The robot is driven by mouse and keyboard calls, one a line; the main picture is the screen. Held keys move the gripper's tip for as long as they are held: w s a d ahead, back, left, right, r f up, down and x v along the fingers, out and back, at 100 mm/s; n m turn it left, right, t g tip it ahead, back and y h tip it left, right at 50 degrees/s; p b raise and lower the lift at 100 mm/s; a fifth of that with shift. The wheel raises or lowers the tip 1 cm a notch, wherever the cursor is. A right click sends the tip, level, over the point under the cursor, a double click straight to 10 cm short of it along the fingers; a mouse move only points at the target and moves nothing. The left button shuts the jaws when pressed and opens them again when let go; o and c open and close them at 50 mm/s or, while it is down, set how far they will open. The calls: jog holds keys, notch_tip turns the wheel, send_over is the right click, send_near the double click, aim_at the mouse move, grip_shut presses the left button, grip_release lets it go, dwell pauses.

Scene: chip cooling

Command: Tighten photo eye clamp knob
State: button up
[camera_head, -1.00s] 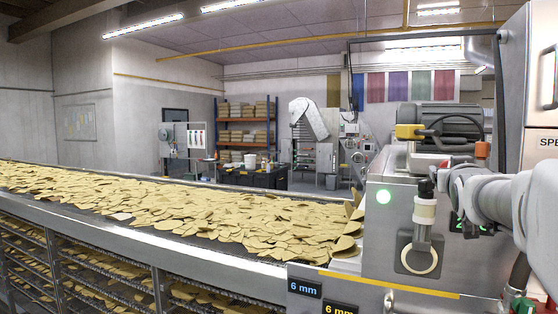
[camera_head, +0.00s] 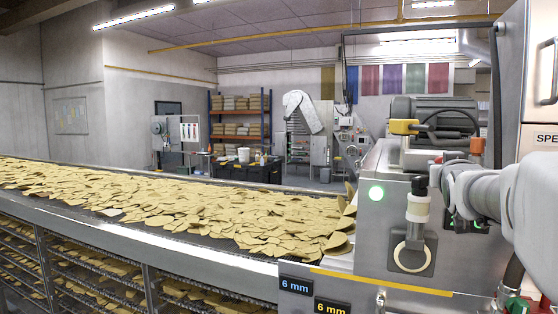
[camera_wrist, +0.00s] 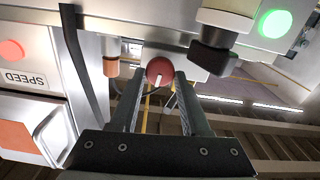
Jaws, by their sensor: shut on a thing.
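A red round knob (camera_wrist: 160,71) with a white mark on its face sits between my gripper's fingertips (camera_wrist: 160,84) in the wrist view. My gripper is shut on it, one dark finger on each side. In the head view my arm reaches in from the right to the machine front; the knob cannot be made out there. Left of my gripper stands a black-topped sensor with a cream collar (camera_head: 417,208), likely the photo eye. Its black end (camera_wrist: 212,56) also shows in the wrist view, close beside the knob.
A green lamp (camera_head: 376,193) glows on the machine's steel front. An orange-capped part (camera_head: 477,146) and a motor (camera_head: 435,117) stand above. A conveyor full of chips (camera_head: 190,215) runs along the left.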

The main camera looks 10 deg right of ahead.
grip_shut()
jog(key=shift+f, duration=0.1)
jog(key=shift+n+b, duration=0.3)
jog(key=shift+b, duration=0.25)
jog(key=shift+n+b, duration=0.5)
jog(key=shift+b, duration=0.05)
jog(key=o, duration=0.6)
grip_release()
